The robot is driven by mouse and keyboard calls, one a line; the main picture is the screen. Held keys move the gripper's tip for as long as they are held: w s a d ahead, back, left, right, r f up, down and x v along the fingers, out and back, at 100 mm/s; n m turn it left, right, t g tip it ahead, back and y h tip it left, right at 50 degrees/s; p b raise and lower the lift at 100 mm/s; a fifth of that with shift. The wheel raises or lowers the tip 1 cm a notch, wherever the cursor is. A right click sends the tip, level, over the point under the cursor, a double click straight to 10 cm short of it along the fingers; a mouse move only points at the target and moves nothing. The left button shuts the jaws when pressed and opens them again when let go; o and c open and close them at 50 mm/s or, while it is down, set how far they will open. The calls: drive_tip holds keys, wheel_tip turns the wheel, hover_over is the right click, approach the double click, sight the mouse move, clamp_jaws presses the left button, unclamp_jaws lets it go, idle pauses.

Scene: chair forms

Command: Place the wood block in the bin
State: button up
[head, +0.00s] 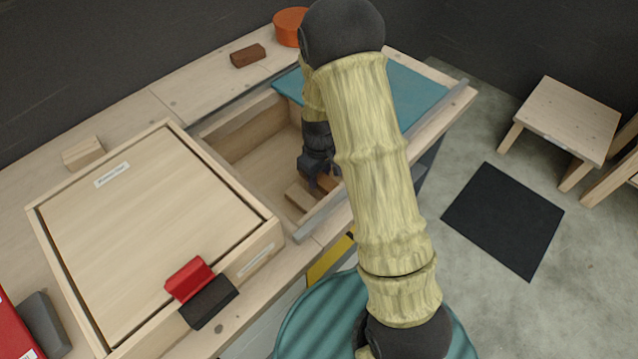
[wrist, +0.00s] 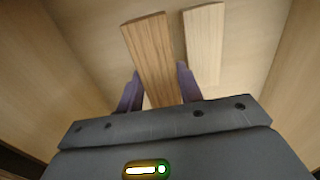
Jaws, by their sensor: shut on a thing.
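The bin is an open wooden recess (head: 258,150) in the bench, with pale walls and floor. My gripper (head: 318,180) is down inside it, near its front right part. In the wrist view, my gripper (wrist: 159,78) has its two purple-grey fingers on either side of a medium-brown wood block (wrist: 149,45) and is shut on it. Part of this brown block (head: 326,183) shows beside the fingers in the head view. A paler wood block (wrist: 204,45) lies to its right in the wrist view, apart from it. I cannot tell whether the held block touches the floor.
A teal panel (head: 418,92) covers the recess's right part. A lidded wooden box (head: 150,235) stands left, with red (head: 190,279) and black (head: 209,302) blocks at its front. A dark brown block (head: 248,55) and orange round container (head: 291,27) sit behind. A stool (head: 566,118) stands right.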

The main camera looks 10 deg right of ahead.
sight(319, 184)
drive_tip(key=shift+f+b, duration=0.35)
drive_tip(key=shift+f, duration=1.55)
drive_tip(key=shift+f, duration=0.1)
drive_tip(key=o, duration=0.8)
wheel_tip(319, 184, up, 12)
drive_tip(key=shift+r+p, duration=0.15)
drive_tip(key=shift+p, duration=0.9)
